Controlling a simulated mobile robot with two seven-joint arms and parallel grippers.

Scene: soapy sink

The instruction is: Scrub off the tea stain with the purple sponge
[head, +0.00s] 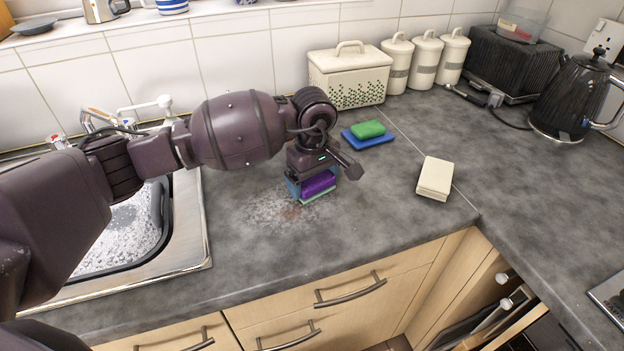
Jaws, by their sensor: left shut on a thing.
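My left gripper (315,187) points down at the counter and is shut on the purple sponge (318,183). The sponge has a green layer underneath and is low over the counter; I cannot tell for certain whether it touches. A reddish-brown tea stain (291,212) lies on the counter just left of and in front of the sponge, among pale soapy spots. My right gripper does not show.
A soapy sink (203,225) is on the left. A green sponge (368,129) lies on a blue one (367,138) behind the gripper. A cream block (435,178) lies to the right. A cream bin (349,78), canisters (426,58) and a black kettle (572,97) stand at the back.

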